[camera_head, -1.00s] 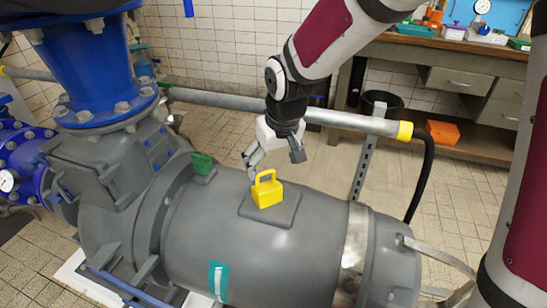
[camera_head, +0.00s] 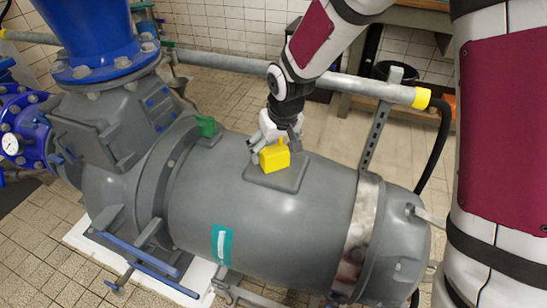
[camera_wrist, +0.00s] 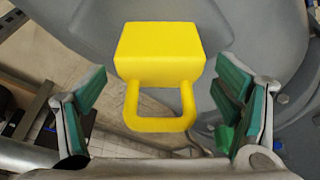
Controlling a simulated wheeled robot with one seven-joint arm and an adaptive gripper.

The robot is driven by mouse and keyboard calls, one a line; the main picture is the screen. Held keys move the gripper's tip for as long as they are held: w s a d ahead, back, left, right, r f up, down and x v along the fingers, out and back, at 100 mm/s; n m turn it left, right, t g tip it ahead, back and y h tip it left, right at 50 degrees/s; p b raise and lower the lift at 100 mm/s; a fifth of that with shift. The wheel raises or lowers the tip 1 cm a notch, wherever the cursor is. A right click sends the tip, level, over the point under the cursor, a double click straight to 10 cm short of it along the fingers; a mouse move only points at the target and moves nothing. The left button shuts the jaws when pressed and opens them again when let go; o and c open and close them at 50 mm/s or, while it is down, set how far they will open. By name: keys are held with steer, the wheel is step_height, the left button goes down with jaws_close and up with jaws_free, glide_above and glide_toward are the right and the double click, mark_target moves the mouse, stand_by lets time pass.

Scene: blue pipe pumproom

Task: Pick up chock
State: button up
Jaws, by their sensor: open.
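The yellow chock (camera_head: 275,157), a block with a loop handle, sits on a raised grey pad (camera_head: 292,177) on top of the large grey pump body. My gripper (camera_head: 270,143) is just behind and above it in the head view. In the wrist view the chock (camera_wrist: 160,60) lies ahead, with its handle toward my gripper (camera_wrist: 160,100). The two green-padded fingers are spread wide, one on each side of the handle, and do not appear to touch it. In the head view the fingers partly cover the handle.
A green block (camera_head: 207,126) sits on the pump to the left. A grey rail with a yellow end (camera_head: 421,98) runs behind, on a slotted post (camera_head: 375,137). Blue flanged pipes (camera_head: 90,35) stand at left. The pump top right of the chock is clear.

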steer(key=x, duration=0.2)
steer(key=shift+w+f+b, duration=0.1)
steer(key=shift+f+b, duration=0.2)
steer(key=shift+f, duration=0.05)
steer(key=shift+c, duration=0.3)
steer(key=shift+r, duration=0.1)
steer(key=c, duration=1.7)
